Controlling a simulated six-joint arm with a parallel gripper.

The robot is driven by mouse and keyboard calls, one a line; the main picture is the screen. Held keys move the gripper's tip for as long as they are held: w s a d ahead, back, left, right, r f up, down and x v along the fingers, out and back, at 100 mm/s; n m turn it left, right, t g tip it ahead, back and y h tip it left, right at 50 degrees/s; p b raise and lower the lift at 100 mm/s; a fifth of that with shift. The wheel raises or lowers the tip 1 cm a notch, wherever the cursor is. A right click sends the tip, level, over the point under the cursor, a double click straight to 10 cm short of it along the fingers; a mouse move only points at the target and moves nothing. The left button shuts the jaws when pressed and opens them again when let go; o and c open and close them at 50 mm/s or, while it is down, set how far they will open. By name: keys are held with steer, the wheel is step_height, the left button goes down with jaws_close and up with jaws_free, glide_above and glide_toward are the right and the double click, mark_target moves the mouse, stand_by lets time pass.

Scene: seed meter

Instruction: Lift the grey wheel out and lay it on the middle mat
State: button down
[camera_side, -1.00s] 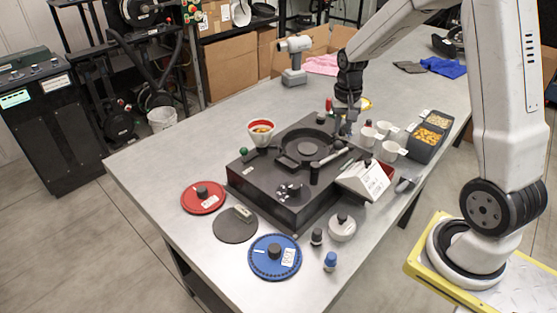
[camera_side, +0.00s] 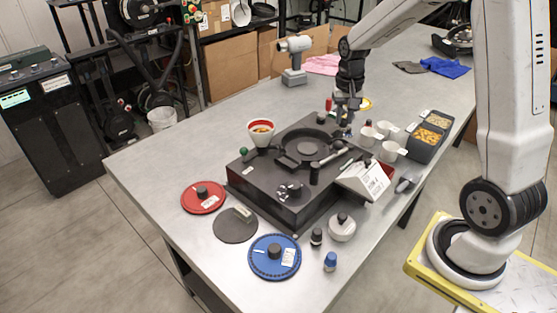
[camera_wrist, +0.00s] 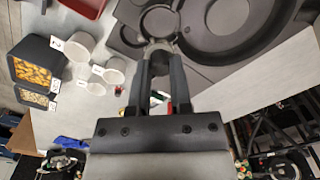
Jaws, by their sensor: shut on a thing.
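The black seed meter (camera_side: 262,187) stands mid-table, with a round dark well (camera_side: 305,147) on top. A dark grey disc lies in the well, perhaps the grey wheel; the well also shows in the wrist view (camera_wrist: 225,45). My gripper (camera_side: 346,117) is over the meter's far right corner, beside the well. In the wrist view my gripper (camera_wrist: 158,48) is shut on a small grey rounded part (camera_wrist: 158,44); I cannot tell exactly what it is. The middle mat (camera_side: 236,228) is dark grey and round, with a small tagged piece on it.
A red disc (camera_side: 203,203) and a blue disc (camera_side: 265,268) flank the middle mat. A red-rimmed bowl (camera_side: 261,132), white cups (camera_side: 389,151) and a dark seed bin (camera_side: 428,153) stand around the meter. A white sign (camera_side: 366,182) and small knobs are at its near right.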

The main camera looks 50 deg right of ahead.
mark_target(229, 229)
steer(key=shift+w+a, duration=0.1)
steer(key=shift+w+a+f, duration=0.15)
steer(key=shift+w+a, duration=0.2)
steer(key=shift+a, duration=0.15)
steer(key=w+a+f+n, duration=0.1)
steer(key=w+a, duration=0.1)
steer(key=a, duration=0.3)
steer(key=w+a+f+n, duration=0.1)
steer(key=w+a, duration=0.1)
steer(key=a, duration=0.3)
steer(key=w+a+f+n, duration=0.1)
steer(key=w+a, duration=0.1)
steer(key=a, duration=0.3)
steer(key=shift+w+a+f, duration=0.1)
steer(key=shift+w+a, duration=0.15)
steer(key=shift+a, duration=0.1)
steer(key=a+f+n, duration=0.1)
steer(key=a+f, duration=0.1)
steer(key=a, duration=0.7)
steer(key=a+f+n, duration=0.1)
steer(key=a+n, duration=0.1)
steer(key=a, duration=0.7)
steer(key=shift+s+f, duration=0.3)
steer(key=shift+f, duration=0.1)
steer(key=shift+f, duration=0.15)
steer(key=shift+f, duration=3.1)
steer(key=shift+f, duration=0.45)
